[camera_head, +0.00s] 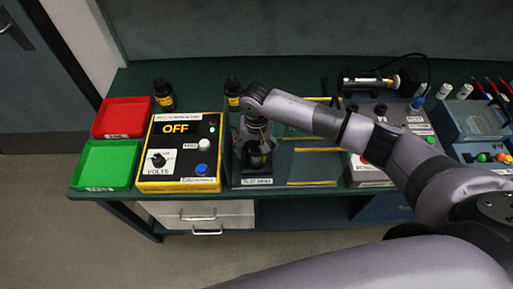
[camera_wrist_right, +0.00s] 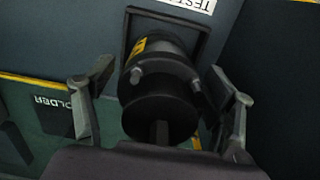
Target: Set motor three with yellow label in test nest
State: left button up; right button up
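A black cylindrical motor with a yellow label (camera_wrist_right: 160,85) stands inside the square frame of the test nest (camera_wrist_right: 204,42) in the right wrist view. In the head view the motor (camera_head: 256,161) shows below my right gripper (camera_head: 255,140), over the nest's labelled base (camera_head: 235,183). The right gripper's fingers are spread on either side of the motor, with narrow gaps visible. Whether the motor is fully seated is hidden. My left gripper is not in view.
A yellow-edged tester (camera_head: 172,183) reading OFF stands left of the nest, beside red (camera_head: 122,116) and green (camera_head: 108,163) trays. Two more black motors with yellow labels stand behind, at left (camera_head: 163,94) and middle (camera_head: 232,93). A grey control box (camera_head: 365,174) stands right.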

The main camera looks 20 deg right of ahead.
jog(key=shift+r, duration=0.15)
notch_tip(320, 180, up, 11)
jog(key=b, duration=0.2)
jog(key=shift+b, duration=0.4)
jog(key=shift+r, duration=0.5)
jog(key=shift+f, duration=0.1)
